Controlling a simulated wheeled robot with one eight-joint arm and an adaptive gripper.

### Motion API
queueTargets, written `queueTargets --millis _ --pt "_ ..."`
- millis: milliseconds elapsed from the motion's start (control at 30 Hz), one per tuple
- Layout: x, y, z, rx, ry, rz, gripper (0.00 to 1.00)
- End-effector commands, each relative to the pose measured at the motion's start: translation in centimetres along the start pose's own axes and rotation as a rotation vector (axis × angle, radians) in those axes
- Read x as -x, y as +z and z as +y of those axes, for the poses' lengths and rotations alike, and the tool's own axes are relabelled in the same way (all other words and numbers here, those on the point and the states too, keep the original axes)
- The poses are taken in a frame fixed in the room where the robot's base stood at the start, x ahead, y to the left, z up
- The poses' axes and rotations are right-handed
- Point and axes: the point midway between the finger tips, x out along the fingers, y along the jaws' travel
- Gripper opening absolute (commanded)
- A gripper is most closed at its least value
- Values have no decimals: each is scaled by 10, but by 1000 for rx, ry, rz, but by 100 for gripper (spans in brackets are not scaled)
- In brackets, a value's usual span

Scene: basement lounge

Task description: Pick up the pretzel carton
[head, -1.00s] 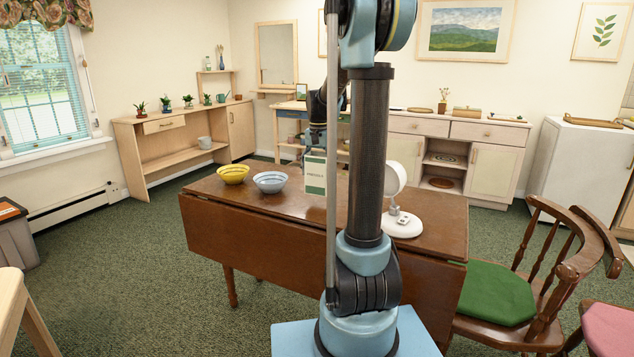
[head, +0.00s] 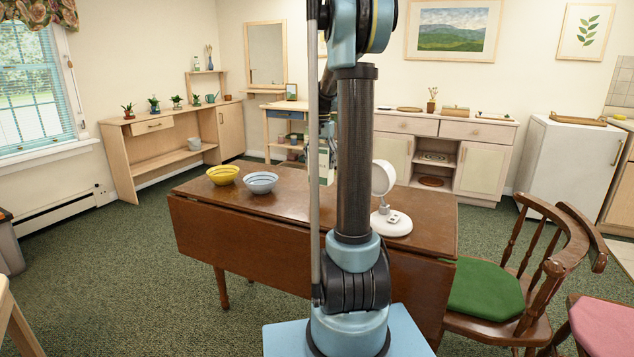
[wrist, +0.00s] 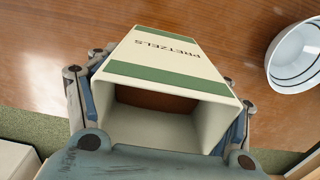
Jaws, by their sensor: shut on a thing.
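The pretzel carton is cream and green, with "PRETZELS" upside down on its face in the wrist view (wrist: 160,52). Its open end faces the wrist camera and shows a hollow inside. My gripper (wrist: 165,75) is shut on it, with a finger along each side. In the head view the carton (head: 323,172) is mostly hidden behind my arm and the thin rod, over the far part of the brown table (head: 290,215). I cannot tell how far its bottom is from the tabletop.
A yellow bowl (head: 222,175) and a blue-white striped bowl (head: 261,183) stand on the table's left; the striped one shows at right in the wrist view (wrist: 296,60). A white round lamp-like object (head: 390,222) stands right of my arm. A chair with a green cushion (head: 490,290) is at the right.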

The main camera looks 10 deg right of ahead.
Motion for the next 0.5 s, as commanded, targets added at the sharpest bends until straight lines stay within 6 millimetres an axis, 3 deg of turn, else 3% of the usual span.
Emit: queueTargets --millis 500 --pt "-52 0 0 0 0 0 46"
